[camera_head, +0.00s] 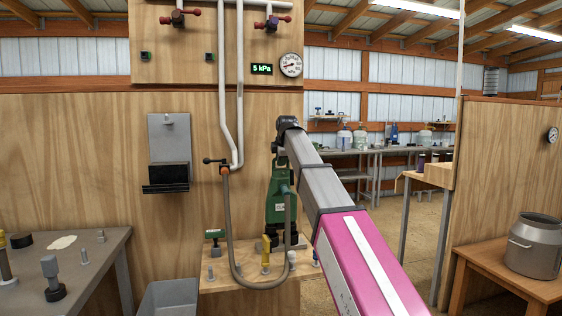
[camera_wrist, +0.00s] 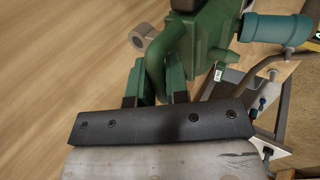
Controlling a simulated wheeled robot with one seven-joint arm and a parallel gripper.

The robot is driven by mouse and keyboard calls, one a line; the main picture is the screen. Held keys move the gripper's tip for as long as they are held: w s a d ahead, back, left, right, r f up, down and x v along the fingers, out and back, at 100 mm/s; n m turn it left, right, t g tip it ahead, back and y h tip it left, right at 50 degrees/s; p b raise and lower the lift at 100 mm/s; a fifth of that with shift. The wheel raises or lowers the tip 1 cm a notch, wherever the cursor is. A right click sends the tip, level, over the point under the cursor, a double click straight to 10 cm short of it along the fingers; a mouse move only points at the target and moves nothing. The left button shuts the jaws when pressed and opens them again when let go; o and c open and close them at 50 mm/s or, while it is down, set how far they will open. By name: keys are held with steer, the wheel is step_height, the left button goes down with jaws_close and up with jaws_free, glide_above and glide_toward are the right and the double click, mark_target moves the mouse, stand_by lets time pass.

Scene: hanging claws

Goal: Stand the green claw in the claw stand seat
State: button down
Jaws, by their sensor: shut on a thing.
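The green claw (camera_head: 275,212) is upright in the head view, in front of the wooden panel and above a small wooden bench. In the wrist view its body (camera_wrist: 197,40) fills the top middle, with a curved green handle (camera_wrist: 154,58). My gripper (camera_wrist: 156,84) is shut on this handle, one finger on each side. In the head view my arm hides part of the claw's right side. I cannot tell whether the claw's lower end touches anything. I cannot identify the claw stand seat with certainty; the small bench (camera_head: 233,300) carries several short fittings.
A grey hose (camera_head: 232,240) loops down from the panel pipe beside the claw. A green-topped post (camera_head: 214,236) and a yellow fitting (camera_head: 266,250) stand on the bench. A grey bracket (camera_head: 168,130) is on the panel. A grey table (camera_head: 95,262) is at left, a metal can (camera_head: 535,247) at right.

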mark_target(282, 169)
steer(key=shift+f, duration=2.95)
steer(key=c, duration=1)
jaws_free()
steer(key=shift+c, duration=0.2)
